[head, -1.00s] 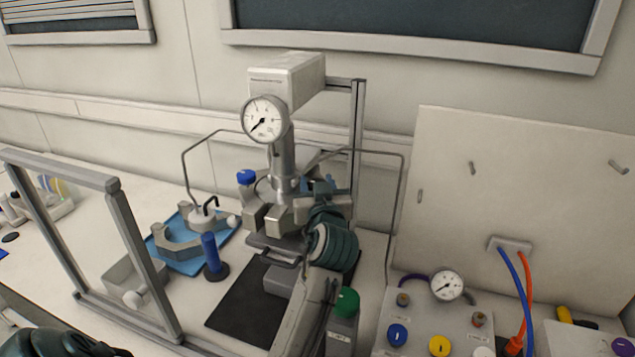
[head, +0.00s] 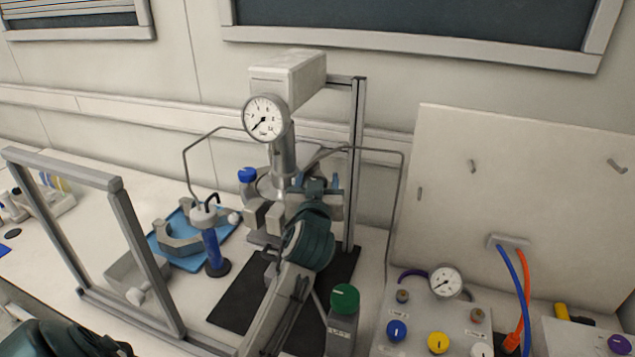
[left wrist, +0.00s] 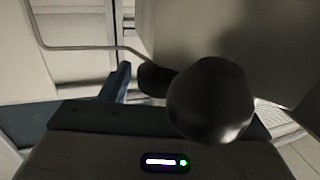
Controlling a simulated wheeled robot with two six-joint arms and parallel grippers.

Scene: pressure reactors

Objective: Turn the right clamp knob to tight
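The pressure reactor stands at the middle of the bench, with its gauge (head: 265,119) on top and grey clamp blocks (head: 268,215) around its head. My left gripper (head: 317,183) is at the right side of the head, with blue fingertips apart on either side. In the left wrist view one blue finger (left wrist: 120,82) shows left of a dark rounded knob (left wrist: 210,98), which is very close to the camera. The knob hides where the other finger would be. In the head view my gripper hides the right clamp knob. My right gripper is out of view.
A thin bent tube (head: 402,185) runs just right of the gripper. A valve box (head: 395,349) with coloured knobs is at the lower right. A grey frame (head: 145,260) and blue tray (head: 210,256) are at left.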

